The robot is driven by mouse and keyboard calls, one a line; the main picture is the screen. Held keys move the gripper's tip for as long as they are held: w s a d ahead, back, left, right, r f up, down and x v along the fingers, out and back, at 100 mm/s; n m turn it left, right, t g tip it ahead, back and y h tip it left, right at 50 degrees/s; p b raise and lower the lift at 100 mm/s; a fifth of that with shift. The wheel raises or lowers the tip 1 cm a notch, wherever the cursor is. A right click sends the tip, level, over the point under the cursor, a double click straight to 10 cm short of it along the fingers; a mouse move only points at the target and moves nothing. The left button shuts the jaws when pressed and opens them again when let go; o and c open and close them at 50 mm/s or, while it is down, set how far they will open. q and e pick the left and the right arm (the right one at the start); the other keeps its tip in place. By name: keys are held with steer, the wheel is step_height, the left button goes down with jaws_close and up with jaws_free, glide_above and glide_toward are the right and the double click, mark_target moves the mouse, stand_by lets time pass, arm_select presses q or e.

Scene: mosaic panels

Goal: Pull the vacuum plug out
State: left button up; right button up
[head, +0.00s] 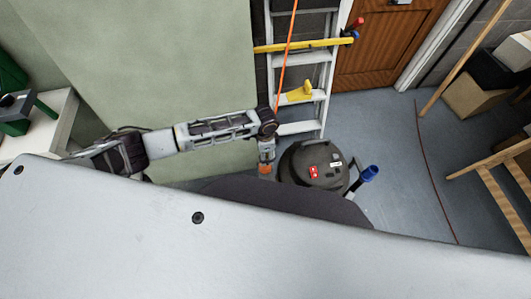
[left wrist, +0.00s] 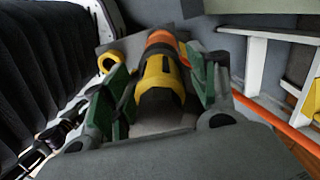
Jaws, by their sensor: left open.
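In the left wrist view a yellow and black plug (left wrist: 158,78) lies between the fingers of my left gripper (left wrist: 160,95), with an orange connector piece (left wrist: 162,39) just beyond it. The green-padded fingers stand apart on either side of the plug; whether they touch it I cannot tell. In the head view my left gripper (head: 265,168) points down just left of the dark vacuum (head: 300,170), with a bit of orange at its tip. An orange cord (head: 286,55) hangs down behind the wrist; it probably also shows in the left wrist view (left wrist: 272,117). My right gripper is not in view.
A ladder (head: 319,75) with a yellow level (head: 290,46) stands behind the vacuum, beside a pale green panel (head: 170,60). A brown door (head: 385,45) is further back. Boxes (head: 470,100) and a wooden frame (head: 500,185) stand right. Floor right of the vacuum is mostly clear.

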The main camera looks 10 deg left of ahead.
arm_select(q)
steer(key=shift+p, duration=0.7)
stand_by(0.9)
jaws_close()
stand_by(0.4)
stand_by(0.5)
